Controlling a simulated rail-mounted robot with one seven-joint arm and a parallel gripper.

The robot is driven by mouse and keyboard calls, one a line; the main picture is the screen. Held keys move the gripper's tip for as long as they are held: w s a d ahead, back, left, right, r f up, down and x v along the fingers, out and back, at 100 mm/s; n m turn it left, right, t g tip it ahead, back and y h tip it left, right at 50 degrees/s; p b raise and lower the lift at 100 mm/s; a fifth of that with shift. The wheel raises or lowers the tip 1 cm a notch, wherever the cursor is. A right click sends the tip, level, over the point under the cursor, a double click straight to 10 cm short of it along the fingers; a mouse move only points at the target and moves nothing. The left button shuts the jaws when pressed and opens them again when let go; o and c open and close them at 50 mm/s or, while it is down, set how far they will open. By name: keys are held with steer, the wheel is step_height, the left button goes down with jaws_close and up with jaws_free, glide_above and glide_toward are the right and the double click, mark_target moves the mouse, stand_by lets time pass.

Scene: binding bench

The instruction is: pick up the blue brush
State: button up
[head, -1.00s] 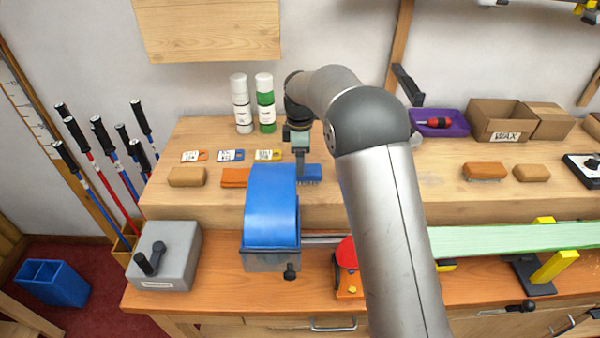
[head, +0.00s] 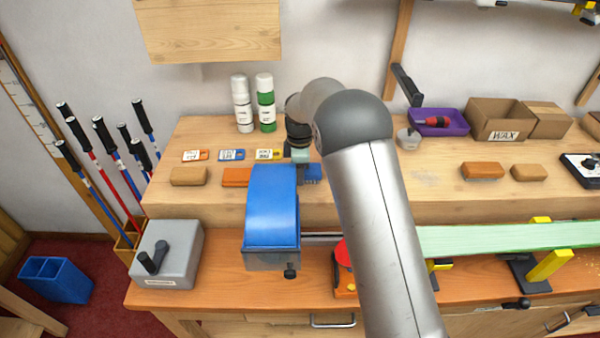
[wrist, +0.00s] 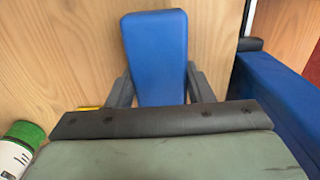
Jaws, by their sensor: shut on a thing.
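The blue brush (head: 313,173) shows in the head view at the wooden shelf's front part, just right of the big blue curved band. My gripper (head: 301,172) is at its left end, partly hidden behind the band. In the wrist view the blue brush (wrist: 155,55) stands between the two dark fingers of my gripper (wrist: 160,88), which are shut on it. Its lower part is hidden by the gripper body. I cannot tell whether it touches the shelf.
The blue band (head: 271,205) on its grey base stands close in front of my gripper. An orange block (head: 237,177) and a tan block (head: 188,176) lie to the left. White and green cans (head: 265,105) stand behind. The shelf right of my arm has free room.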

steer(key=shift+r, duration=0.2)
steer(key=shift+r, duration=0.25)
step_height(320, 180, up, 2)
steer(key=shift+r+b, duration=0.1)
steer(key=shift+b, duration=0.3)
steer(key=d+r, duration=0.1)
steer(key=s+d+r+b, duration=0.1)
steer(key=r, duration=0.1)
steer(key=s+d+r+b, duration=0.1)
steer(key=d+r, duration=0.1)
steer(key=shift+s+d+r, duration=0.1)
steer(key=shift+s+r, duration=0.05)
steer(key=shift+r, duration=0.05)
steer(key=s+d+r+b, duration=0.2)
steer(key=s+d+r, duration=0.2)
steer(key=d, duration=0.4)
steer(key=shift+s+r, duration=0.3)
steer(key=shift+s, duration=0.05)
steer(key=shift+o, duration=1.2)
steer(key=shift+c, duration=0.4)
